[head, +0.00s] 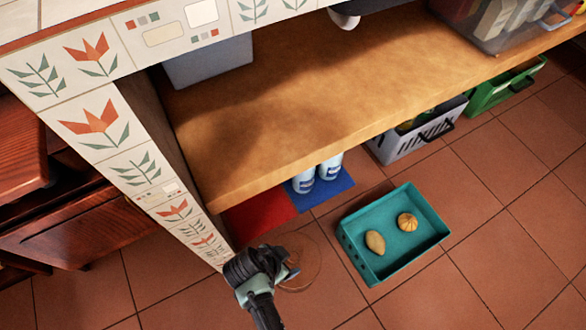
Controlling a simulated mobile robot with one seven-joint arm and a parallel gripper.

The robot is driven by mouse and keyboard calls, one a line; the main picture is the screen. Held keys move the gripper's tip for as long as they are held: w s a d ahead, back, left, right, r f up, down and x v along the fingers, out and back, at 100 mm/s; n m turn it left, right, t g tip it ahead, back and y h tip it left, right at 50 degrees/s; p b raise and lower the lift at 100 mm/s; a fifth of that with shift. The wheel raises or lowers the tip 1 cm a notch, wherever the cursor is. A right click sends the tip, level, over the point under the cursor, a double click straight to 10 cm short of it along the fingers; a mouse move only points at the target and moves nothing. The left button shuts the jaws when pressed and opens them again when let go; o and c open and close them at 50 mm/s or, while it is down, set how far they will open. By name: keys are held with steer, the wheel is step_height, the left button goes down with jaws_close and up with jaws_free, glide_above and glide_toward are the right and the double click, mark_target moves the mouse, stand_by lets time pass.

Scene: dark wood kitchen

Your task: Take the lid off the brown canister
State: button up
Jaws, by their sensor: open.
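My gripper (286,272) is low at the bottom middle of the head view, near the foot of the tiled wall end. Its jaws are open, though the fingers are small and partly hidden by the gripper's body. A faint round brown shape (305,263) lies just right of and behind my gripper, close to the floor's colour. I cannot tell whether it is the brown canister or its lid. Nothing else in view clearly looks like a brown canister. I cannot tell whether the gripper touches the round shape.
A teal tray (433,244) with two tan food-like items stands on the tiled floor to the right. A wooden shelf (330,115) overhangs white bottles (330,167), a red mat (258,215), a blue mat (337,187), a grey basket (399,152) and a green crate (490,98). Floor at lower right is clear.

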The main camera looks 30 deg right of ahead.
mark_target(293, 256)
steer(key=shift+w+b+x, duration=0.15)
steer(key=shift+b+x, duration=0.95)
steer(key=shift+x, duration=0.4)
steer(key=shift+w+b+x, duration=0.15)
steer(key=shift+b+x, duration=0.9)
steer(key=shift+x, duration=0.4)
steer(key=shift+d+r, duration=0.1)
steer(key=shift+r, duration=0.05)
jaws_close()
